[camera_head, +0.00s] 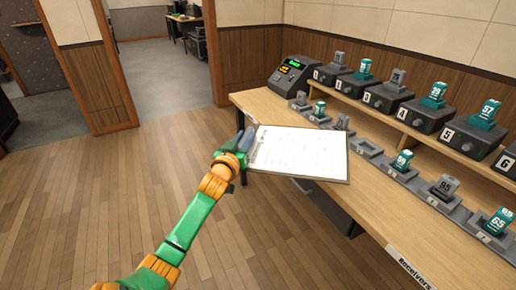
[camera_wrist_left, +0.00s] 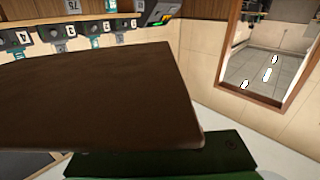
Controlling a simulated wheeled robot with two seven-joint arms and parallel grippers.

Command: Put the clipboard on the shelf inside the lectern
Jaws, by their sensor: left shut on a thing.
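The clipboard (camera_head: 300,153) carries a white sheet with printed lines, and its clip is at the left end. My left gripper (camera_head: 243,146) is shut on that left edge and holds the clipboard roughly flat, overlapping the front edge of the desk in the head view. The head view does not show clearly whether it touches the desk. In the left wrist view the clipboard's dark brown back (camera_wrist_left: 100,95) fills much of the picture, with a green finger (camera_wrist_left: 170,158) below it. No lectern or lectern shelf shows. My right gripper is out of view.
A wooden desk (camera_head: 385,215) holds numbered dark units (camera_head: 390,97) on a raised shelf and a row of grey holders with teal and grey packs (camera_head: 403,160). A console (camera_head: 291,76) with a lit display stands at the far end. Open wooden floor (camera_head: 70,200) lies left.

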